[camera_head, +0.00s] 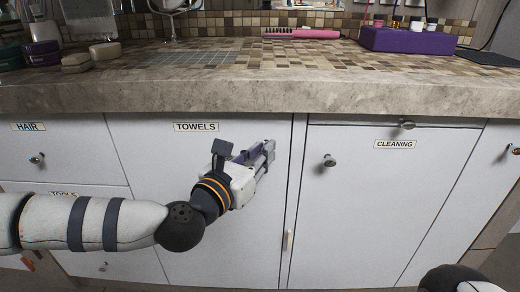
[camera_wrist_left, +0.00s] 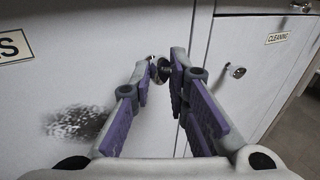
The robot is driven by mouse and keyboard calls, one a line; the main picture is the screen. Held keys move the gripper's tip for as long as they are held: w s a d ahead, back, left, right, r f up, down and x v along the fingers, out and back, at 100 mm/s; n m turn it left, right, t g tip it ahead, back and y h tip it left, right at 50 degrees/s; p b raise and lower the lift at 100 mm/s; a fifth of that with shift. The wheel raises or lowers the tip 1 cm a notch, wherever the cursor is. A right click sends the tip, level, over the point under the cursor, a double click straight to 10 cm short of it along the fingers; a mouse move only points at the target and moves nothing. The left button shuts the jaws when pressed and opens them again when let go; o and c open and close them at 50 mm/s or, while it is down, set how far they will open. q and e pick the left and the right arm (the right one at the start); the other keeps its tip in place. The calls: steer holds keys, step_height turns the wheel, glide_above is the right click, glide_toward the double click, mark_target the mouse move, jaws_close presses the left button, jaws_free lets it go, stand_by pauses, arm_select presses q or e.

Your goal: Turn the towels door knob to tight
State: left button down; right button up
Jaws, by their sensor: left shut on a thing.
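The white towels door (camera_head: 145,160) carries a "TOWELS" label (camera_head: 196,127) and stands flush with the cabinet front. My left gripper (camera_head: 266,154) reaches to the door's upper right side. In the left wrist view its purple-padded fingers are shut on the small dark metal towels door knob (camera_wrist_left: 163,70), which shows between the fingertips. In the head view the fingers hide the knob. Its turn angle cannot be told. My right gripper is out of view.
The cleaning door (camera_head: 390,190) with its own knob (camera_head: 329,161) is just right of my left gripper. The stone counter (camera_head: 230,98) overhangs above. A pink brush (camera_head: 315,34) and a purple box (camera_head: 408,41) lie on it. The hair drawer (camera_head: 65,155) is at left.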

arm_select(q)
steer(key=shift+d+r+m+g+y+p, duration=0.2)
steer(key=shift+m+g+y+p, duration=0.3)
steer(key=shift+m+y+p, duration=1.25)
steer(key=shift+d+r+m+g+y+p, duration=0.4)
steer(key=shift+m+y+p, duration=0.6)
steer(key=shift+m+p, duration=1.5)
steer(key=shift+r+m+g+y+p, duration=0.1)
steer(key=shift+m+g+y+p, duration=0.85)
steer(key=shift+p, duration=2.1)
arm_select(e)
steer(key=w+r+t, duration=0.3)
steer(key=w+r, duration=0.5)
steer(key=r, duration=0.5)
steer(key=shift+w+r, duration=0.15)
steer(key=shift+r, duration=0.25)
arm_select(q)
steer(key=shift+f+m+t+y, duration=0.1)
steer(key=shift+m+t+y, duration=0.3)
steer(key=shift+y, duration=0.1)
steer(key=c, duration=1.5)
jaws_free()
steer(key=shift+c, duration=0.2)
